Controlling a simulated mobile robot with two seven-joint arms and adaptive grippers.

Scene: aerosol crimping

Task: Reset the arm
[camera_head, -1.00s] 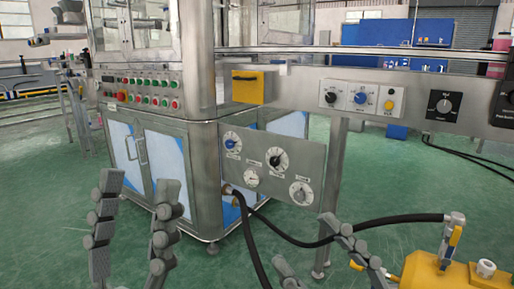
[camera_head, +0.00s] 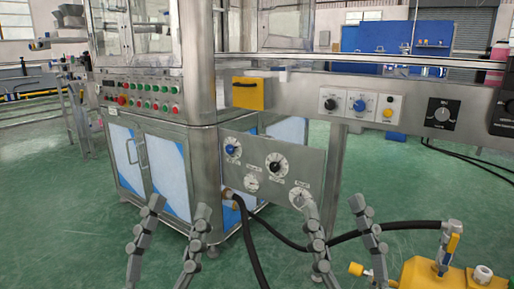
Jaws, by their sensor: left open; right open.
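My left gripper (camera_head: 178,208) is at the lower left of the head view, its two grey jointed fingers spread apart with nothing between them. It is in front of the steel machine cabinet (camera_head: 160,170). My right gripper (camera_head: 333,205) is at the lower middle right, its fingers also spread and empty. It is in front of the lower dial panel (camera_head: 238,170) edge and the green floor, left of the yellow tank (camera_head: 425,273). The finger bases and my arms are cut off by the bottom edge.
A row of buttons (camera_head: 145,98) runs along the cabinet front. The steel conveyor beam (camera_head: 300,90) carries a yellow box (camera_head: 248,94) and several knobs. A black hose (camera_head: 400,225) runs from the dial panel area to the yellow tank's valve. Green floor (camera_head: 60,220) at the left is free.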

